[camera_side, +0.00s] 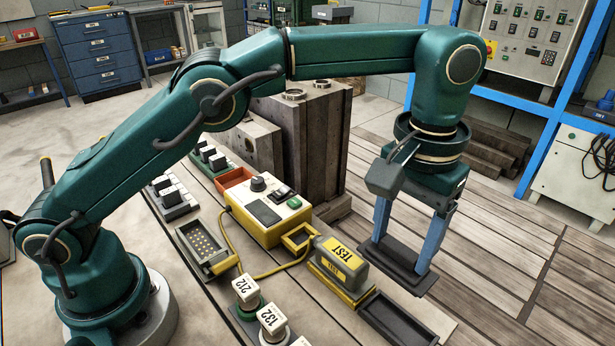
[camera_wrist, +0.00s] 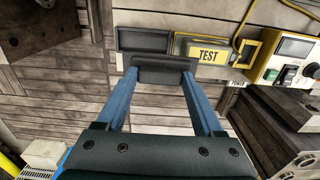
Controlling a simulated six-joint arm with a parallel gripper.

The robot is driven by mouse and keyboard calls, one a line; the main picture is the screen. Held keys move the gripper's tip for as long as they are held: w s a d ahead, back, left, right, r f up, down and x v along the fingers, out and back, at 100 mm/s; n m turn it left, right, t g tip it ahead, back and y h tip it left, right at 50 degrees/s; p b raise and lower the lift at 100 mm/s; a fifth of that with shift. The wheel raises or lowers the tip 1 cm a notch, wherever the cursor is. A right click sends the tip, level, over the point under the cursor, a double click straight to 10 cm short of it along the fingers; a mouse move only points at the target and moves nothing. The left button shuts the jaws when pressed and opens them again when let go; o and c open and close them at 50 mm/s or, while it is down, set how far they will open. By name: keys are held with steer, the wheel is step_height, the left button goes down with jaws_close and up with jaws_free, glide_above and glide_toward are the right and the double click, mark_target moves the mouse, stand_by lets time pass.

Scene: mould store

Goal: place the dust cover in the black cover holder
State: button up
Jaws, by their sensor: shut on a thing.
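The dust cover (camera_side: 402,264) is a dark grey, flat, wide piece between my gripper's blue fingers. My gripper (camera_side: 398,257) is shut on it and holds it roughly level, off to the right of the bench edge. In the wrist view the cover (camera_wrist: 162,72) spans the two fingertips. The black cover holder (camera_side: 397,318) is a shallow dark rectangular tray on the bench's near right part. In the wrist view the holder (camera_wrist: 143,38) appears just beyond the cover and a little left of it. The holder looks empty in both views.
A grey and yellow TEST block (camera_side: 340,265) stands close beside the holder. A yellow control box (camera_side: 266,211) with a cable and a yellow frame (camera_side: 298,238) sit further back. Tagged knobs (camera_side: 272,320) stand at the front. Wooden floor lies right of the bench.

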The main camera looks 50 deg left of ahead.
mark_target(413, 280)
steer(key=d, duration=0.1)
steer(key=s+d+f, duration=0.1)
steer(key=d, duration=0.1)
steer(key=shift+s+d+f, duration=0.15)
steer(key=shift+s+d, duration=0.05)
steer(key=shift+d, duration=0.05)
steer(key=shift+f, duration=2.7)
steer(key=shift+f, duration=0.75)
steer(key=o, duration=1.4)
steer(key=shift+r, duration=3.75)
